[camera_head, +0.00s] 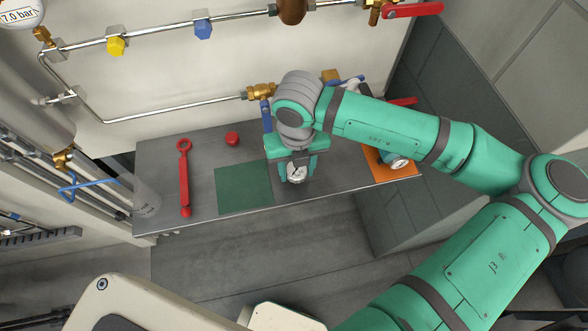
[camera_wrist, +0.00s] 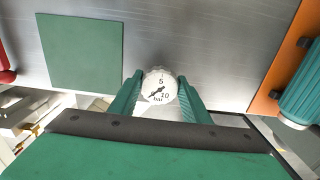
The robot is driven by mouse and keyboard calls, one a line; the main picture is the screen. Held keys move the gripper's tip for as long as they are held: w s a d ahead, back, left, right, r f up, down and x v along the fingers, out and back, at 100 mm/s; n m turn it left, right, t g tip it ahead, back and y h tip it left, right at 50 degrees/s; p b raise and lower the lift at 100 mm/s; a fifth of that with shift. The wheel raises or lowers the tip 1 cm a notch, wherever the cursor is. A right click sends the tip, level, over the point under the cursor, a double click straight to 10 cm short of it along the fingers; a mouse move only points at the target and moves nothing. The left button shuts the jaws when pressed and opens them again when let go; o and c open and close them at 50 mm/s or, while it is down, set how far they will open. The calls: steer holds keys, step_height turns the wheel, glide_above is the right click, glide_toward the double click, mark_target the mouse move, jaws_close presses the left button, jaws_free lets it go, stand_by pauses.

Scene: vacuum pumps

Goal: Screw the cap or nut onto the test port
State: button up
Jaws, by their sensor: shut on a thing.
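My gripper (camera_head: 297,160) is shut on a small round gauge (camera_head: 296,174) with a white dial, over the front part of the bench. In the wrist view the gauge (camera_wrist: 159,86) sits between the two green fingers, its dial facing the camera. I cannot tell its height above the bench. A small red cap (camera_head: 232,138) lies on the bench, left of my gripper and behind the green mat. A yellow cap (camera_head: 116,46) and a blue cap (camera_head: 203,28) sit on the upper pipe. I cannot tell which fitting is the test port.
The grey bench (camera_head: 160,165) holds a red wrench (camera_head: 184,180), an empty green mat (camera_head: 244,188) and a clear beaker (camera_head: 146,197). A brass valve (camera_head: 261,91) with a blue handle stands behind my wrist.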

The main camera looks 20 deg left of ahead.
steer(key=shift+s+a+r, duration=0.1)
steer(key=shift+a+r, duration=0.05)
steer(key=shift+r, duration=2)
